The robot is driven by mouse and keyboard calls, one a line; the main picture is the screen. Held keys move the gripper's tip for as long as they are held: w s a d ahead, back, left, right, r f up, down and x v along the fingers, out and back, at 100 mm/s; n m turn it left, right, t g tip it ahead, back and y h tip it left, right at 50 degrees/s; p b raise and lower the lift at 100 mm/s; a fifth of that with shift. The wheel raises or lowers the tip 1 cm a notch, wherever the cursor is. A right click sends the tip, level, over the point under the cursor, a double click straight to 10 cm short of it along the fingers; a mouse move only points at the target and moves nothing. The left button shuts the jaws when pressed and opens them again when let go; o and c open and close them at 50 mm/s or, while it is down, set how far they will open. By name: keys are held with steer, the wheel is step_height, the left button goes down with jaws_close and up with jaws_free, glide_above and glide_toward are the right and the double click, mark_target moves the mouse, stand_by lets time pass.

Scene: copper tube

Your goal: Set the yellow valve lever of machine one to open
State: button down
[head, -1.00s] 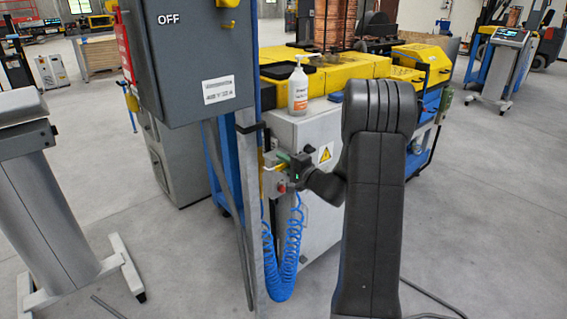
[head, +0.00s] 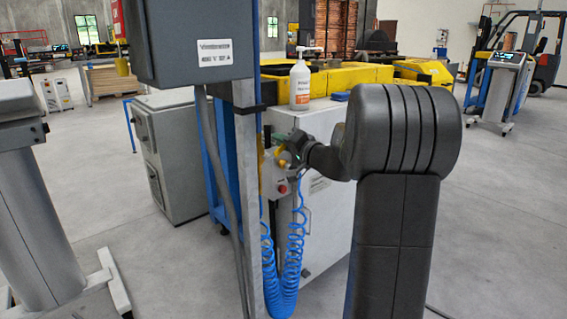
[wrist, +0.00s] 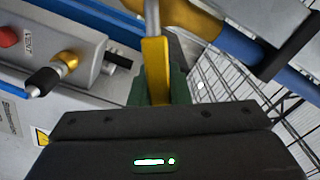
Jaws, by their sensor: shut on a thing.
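The yellow valve lever (wrist: 155,68) runs up the middle of the wrist view, with a bare metal end at the top. The green fingers of my gripper (wrist: 158,92) sit on both sides of its lower part, shut on it. In the head view my gripper (head: 287,157) is at the small grey control box (head: 273,183) on the front of machine one (head: 325,205). The lever is too small there, and partly hidden by my gripper, to read its setting.
A red button (wrist: 8,37) and a brass fitting with a black tip (wrist: 52,70) are left of the lever. Coiled blue hoses (head: 283,265) hang below the box. A grey post (head: 243,190) stands just left. A white bottle (head: 300,82) stands on the machine.

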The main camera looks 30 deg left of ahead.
steer(key=n+b, duration=0.1)
steer(key=b, duration=0.1)
steer(key=s+r+n+b, duration=0.1)
steer(key=n+b, duration=0.1)
steer(key=b, duration=0.1)
steer(key=n+b, duration=0.1)
steer(key=b, duration=0.2)
steer(key=shift+s+a+r, duration=0.35)
steer(key=shift+r, duration=0.05)
steer(key=shift+r+n, duration=0.1)
steer(key=shift+n, duration=0.2)
steer(key=c, duration=1.4)
jaws_free()
steer(key=shift+o, duration=0.2)
steer(key=shift+r, duration=0.1)
